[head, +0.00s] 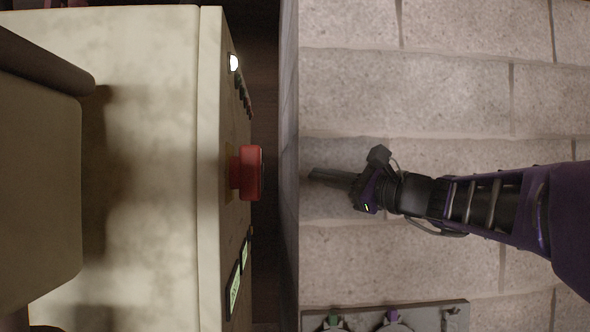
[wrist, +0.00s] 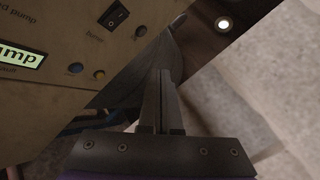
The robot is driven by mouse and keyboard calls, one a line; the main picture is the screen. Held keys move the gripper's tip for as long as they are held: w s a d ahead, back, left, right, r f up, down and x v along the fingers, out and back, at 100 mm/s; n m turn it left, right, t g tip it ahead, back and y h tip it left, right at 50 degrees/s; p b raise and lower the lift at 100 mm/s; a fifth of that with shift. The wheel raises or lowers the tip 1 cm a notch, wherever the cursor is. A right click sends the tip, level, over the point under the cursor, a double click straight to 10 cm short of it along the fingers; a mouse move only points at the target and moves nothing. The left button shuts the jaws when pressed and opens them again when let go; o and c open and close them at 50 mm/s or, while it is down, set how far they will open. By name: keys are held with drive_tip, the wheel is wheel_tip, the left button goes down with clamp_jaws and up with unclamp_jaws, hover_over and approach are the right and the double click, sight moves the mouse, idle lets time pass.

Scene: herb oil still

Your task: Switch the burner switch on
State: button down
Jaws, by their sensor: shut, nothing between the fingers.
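A black rocker switch (wrist: 116,15) sits on the tan panel (wrist: 60,45) in the upper part of the wrist view. The switch is not made out there.
A red mushroom-shaped button (head: 250,172) juts from the panel edge. A lit white lamp (head: 234,63) is above it, and green displays (head: 234,290) are below. Two small round buttons (wrist: 99,73) sit near the switch. A grey plate (head: 450,318) is at the bottom.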

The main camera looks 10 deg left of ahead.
drive_tip(key=shift+s+a, duration=0.1)
drive_tip(key=shift+s, duration=0.1)
drive_tip(key=s+a+r, duration=0.1)
drive_tip(key=s+a, duration=0.1)
drive_tip(key=a, duration=0.6)
drive_tip(key=shift+s+a+r, duration=0.15)
drive_tip(key=shift+a, duration=0.1)
idle(2.0)
drive_tip(key=shift+a, duration=0.4)
